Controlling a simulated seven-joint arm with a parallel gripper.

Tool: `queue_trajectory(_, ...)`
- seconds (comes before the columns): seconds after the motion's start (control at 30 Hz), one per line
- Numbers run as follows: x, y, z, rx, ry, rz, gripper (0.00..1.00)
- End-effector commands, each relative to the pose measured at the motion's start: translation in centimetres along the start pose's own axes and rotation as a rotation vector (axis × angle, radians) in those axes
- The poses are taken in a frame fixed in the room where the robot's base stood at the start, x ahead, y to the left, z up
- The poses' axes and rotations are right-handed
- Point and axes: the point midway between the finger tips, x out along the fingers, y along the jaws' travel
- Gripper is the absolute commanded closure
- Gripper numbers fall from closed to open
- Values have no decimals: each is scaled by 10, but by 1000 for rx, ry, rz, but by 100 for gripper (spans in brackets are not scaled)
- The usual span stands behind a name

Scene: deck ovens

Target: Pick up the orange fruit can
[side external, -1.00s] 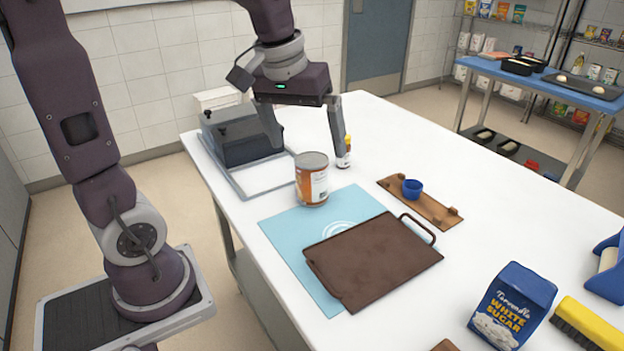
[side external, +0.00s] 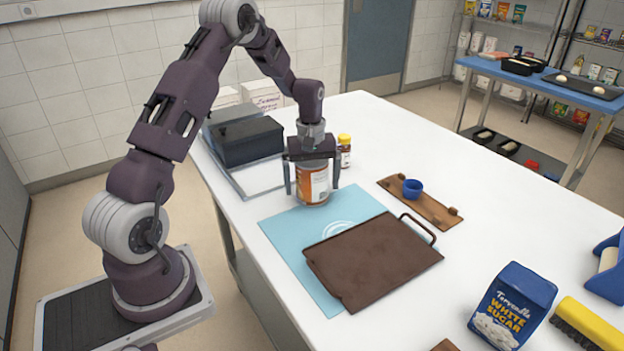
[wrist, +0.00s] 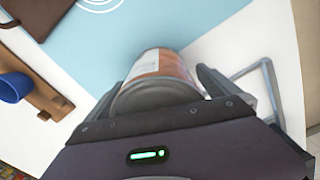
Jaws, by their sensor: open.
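The orange fruit can (side external: 314,184) stands upright at the back corner of the light blue mat (side external: 283,225), with an orange and white label. My gripper (side external: 312,190) is above it and pointing down, with one finger on each side of the can. It is open. In the wrist view the can (wrist: 165,72) lies between the two fingers of my gripper (wrist: 163,82). I cannot tell whether either finger touches it. The can's top is partly hidden by my gripper in the side view.
A small yellow-capped bottle (side external: 345,150) stands close behind the can. A dark box (side external: 246,141) sits on a grey tray at the left. A brown griddle tray (side external: 372,262) lies in front, and a wooden board (side external: 432,208) with a blue cup (side external: 412,188) is to the right.

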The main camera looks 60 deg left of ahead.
Motion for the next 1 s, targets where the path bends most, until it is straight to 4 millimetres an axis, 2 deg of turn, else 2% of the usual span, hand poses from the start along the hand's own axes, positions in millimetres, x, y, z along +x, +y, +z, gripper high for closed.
queue_trajectory(0.1,0,0,0,0,0,0,0)
queue_trajectory(0.13,0,0,0,1,0,0,4)
queue_trajectory(0.6,-1,0,0,1,0,0,96)
queue_trajectory(0.87,-6,1,0,1,2,2,96)
queue_trajectory(1.0,-35,2,-1,2,6,6,96)
